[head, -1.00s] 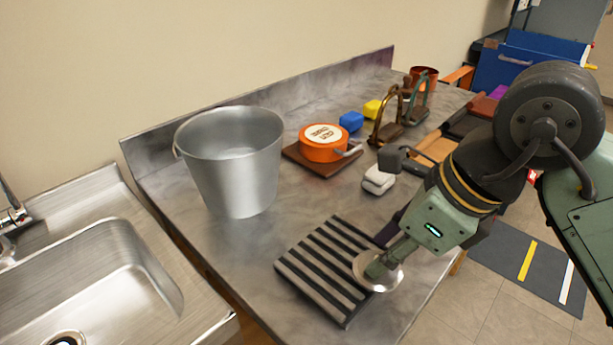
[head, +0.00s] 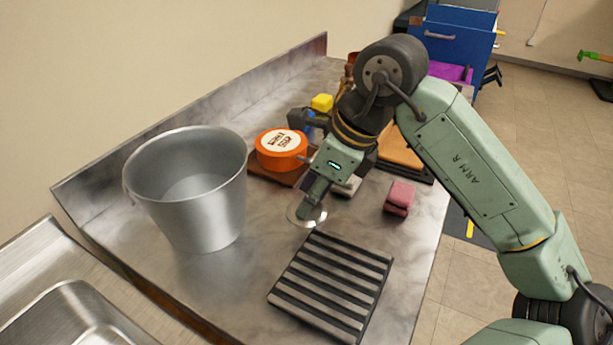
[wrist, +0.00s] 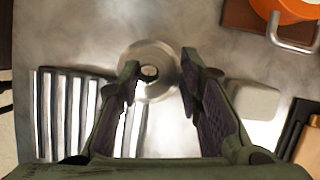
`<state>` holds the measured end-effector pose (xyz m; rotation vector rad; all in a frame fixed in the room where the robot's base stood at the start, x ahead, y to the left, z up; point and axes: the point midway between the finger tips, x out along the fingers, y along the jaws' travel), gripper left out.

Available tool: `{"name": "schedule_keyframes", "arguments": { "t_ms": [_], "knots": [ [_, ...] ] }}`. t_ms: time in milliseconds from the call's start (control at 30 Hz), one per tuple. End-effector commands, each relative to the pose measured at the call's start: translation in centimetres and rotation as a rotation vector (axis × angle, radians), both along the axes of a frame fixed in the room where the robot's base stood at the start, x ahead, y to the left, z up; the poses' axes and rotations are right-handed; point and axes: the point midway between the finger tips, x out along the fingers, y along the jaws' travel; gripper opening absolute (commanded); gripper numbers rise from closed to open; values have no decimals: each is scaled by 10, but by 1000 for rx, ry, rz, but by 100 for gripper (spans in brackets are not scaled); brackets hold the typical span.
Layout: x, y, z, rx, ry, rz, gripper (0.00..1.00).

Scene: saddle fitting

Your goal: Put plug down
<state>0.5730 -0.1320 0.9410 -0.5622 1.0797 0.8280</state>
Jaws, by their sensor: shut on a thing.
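The plug (head: 297,217) is a round, shiny metal disc with a small knob in its middle. It also shows in the wrist view (wrist: 135,58), between and beyond my fingertips. My gripper (head: 306,208) points down and is shut on the plug. It holds the plug at the far edge of the ribbed drain mat (head: 330,285), over or on the bare counter. I cannot tell whether the disc touches the counter. In the wrist view my gripper (wrist: 158,78) shows two dark-padded fingers, with the mat (wrist: 60,115) to the left.
A metal bucket (head: 190,190) stands on the steel counter (head: 240,290) at left. Beyond the plug are an orange round tin (head: 280,150), a pale block (head: 347,186) and a yellow block (head: 322,102). A red block (head: 398,198) sits at right. The sink (head: 70,320) is front left.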

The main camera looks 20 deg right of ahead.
Motion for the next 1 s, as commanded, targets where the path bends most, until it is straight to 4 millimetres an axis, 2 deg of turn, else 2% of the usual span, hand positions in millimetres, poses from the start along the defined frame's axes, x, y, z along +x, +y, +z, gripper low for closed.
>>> {"name": "schedule_keyframes", "arguments": {
  "t_ms": [100, 200, 333, 467, 733, 1000],
  "knots": [
    [31, -5, 2, 3, 2, 2, 7],
    [51, -9, -1, 2, 2, 1, 7],
    [66, -13, -5, 1, 1, 0, 7],
    [69, -14, -9, 1, 2, 1, 7],
    [68, -14, -40, 1, 0, 0, 7],
    [68, -14, -43, -1, -1, 1, 7]
  ]
}}
